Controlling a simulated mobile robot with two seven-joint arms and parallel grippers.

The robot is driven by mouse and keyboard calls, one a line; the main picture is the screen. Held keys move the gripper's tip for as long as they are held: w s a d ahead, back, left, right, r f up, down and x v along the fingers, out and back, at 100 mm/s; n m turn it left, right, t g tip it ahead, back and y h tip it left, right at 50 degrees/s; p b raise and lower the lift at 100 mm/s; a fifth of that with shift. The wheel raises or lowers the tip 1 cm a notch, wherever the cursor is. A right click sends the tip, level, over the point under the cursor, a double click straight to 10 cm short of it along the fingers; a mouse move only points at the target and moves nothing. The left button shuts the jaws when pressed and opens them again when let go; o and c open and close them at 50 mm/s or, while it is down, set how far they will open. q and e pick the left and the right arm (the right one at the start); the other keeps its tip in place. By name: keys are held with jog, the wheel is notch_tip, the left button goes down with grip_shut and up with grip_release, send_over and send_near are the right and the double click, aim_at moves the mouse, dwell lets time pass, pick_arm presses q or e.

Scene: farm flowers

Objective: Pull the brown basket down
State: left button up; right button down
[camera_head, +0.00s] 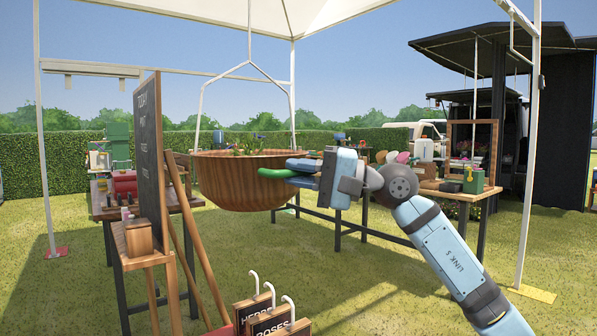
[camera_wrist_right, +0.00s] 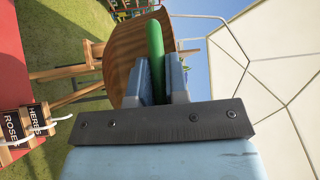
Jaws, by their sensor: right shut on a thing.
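The brown basket (camera_head: 240,180) is a round wooden bowl with plants in it. It hangs from a white hanger under the canopy, at mid-picture in the head view. In the right wrist view the basket (camera_wrist_right: 125,50) lies just beyond the fingers. My right gripper (camera_head: 288,172) is at the basket's right side, overlapping its rim. In the wrist view its two blue fingers (camera_wrist_right: 162,82) are shut on a green rod (camera_wrist_right: 155,42) that reaches to the basket. I cannot tell whether the rod is fixed to the basket. My left gripper is not in view.
A chalkboard (camera_head: 149,150) on a wooden stand is at the left, beside a table with a red box (camera_head: 123,186). A long table with a watering can and boxes stands behind right. Small signs (camera_head: 268,315) stand at the bottom. Grass below the basket looks open.

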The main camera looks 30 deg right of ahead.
jog(key=c, duration=1.1)
grip_release()
jog(key=v, duration=1.3)
jog(key=shift+s+d+f, duration=0.1)
jog(key=shift+s+d, duration=0.15)
